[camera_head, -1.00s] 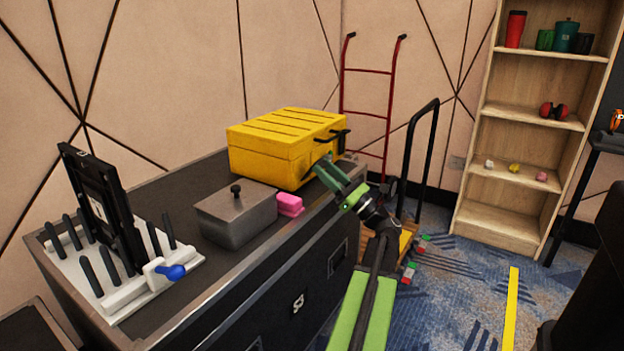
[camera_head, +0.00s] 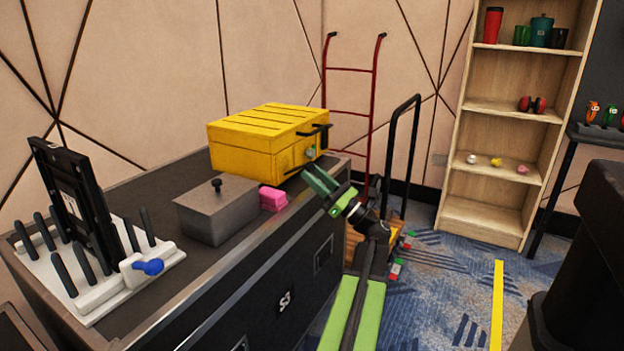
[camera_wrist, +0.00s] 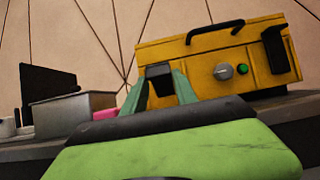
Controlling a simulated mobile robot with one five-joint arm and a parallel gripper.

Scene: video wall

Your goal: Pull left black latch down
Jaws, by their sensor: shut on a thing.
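The yellow case (camera_head: 240,150) sits on the far end of the black worktop. In the wrist view, the case's front (camera_wrist: 205,72) faces me. Its left black latch (camera_wrist: 160,82) is between my two green fingertips, low on the left of that front. The right black latch (camera_wrist: 276,50) is at the right, apart from my gripper. My gripper (camera_wrist: 163,92) is shut on the left latch. In the head view, my gripper (camera_head: 312,180) is at the case's lower front edge, and the held latch is hard to make out there.
A black handle (camera_wrist: 214,30), a silver dial (camera_wrist: 223,72) and a green button (camera_wrist: 243,69) are on the case. A grey lidded box (camera_head: 215,212) and a pink block (camera_head: 272,198) stand left of my gripper. A red hand truck (camera_head: 350,112) stands behind.

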